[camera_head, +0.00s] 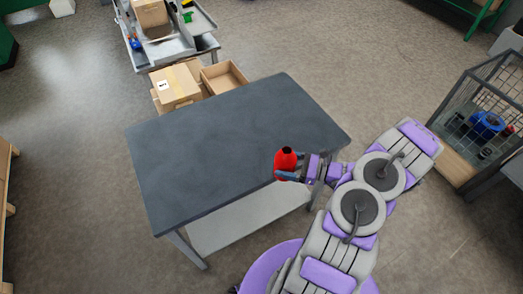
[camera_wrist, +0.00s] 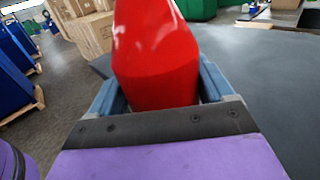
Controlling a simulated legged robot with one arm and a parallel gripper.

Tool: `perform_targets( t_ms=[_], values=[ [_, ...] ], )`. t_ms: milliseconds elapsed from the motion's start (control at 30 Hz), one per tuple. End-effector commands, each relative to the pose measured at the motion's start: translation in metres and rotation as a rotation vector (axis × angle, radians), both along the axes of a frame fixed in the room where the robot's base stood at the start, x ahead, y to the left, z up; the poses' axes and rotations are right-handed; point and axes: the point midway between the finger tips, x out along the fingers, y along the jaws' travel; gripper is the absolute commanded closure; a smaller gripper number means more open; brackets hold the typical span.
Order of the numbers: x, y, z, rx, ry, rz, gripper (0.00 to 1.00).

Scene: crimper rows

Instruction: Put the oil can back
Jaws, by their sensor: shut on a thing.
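The red oil can (camera_head: 286,162) is between the fingers of my gripper (camera_head: 288,176), over the near right edge of the dark grey table. In the wrist view the can (camera_wrist: 155,55) fills the upper middle, with its top cut off by the frame. The blue-grey fingers of my gripper (camera_wrist: 160,95) are shut on it, one on each side. The can's underside is hidden, so I cannot tell whether it touches the tabletop.
The dark grey table (camera_head: 225,140) has a bare top and a lower shelf (camera_head: 245,220). Cardboard boxes (camera_head: 177,85) and an open box (camera_head: 224,76) stand behind it. A grey cart (camera_head: 170,48) stands farther back. A wire cage (camera_head: 480,110) holding several items stands at right.

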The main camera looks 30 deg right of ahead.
Motion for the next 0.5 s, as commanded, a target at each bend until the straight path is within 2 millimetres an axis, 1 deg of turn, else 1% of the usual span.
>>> perform_targets(
  t_ms=[67,167,500],
  values=[
    [0.009,-0.001,-0.004,-0.001,0.0,0.003,0.58],
    [0.03,0.002,-0.007,-0.003,0.0,0.006,0.58],
    [0.107,0.014,-0.013,-0.006,-0.003,0.005,0.58]
  ],
)
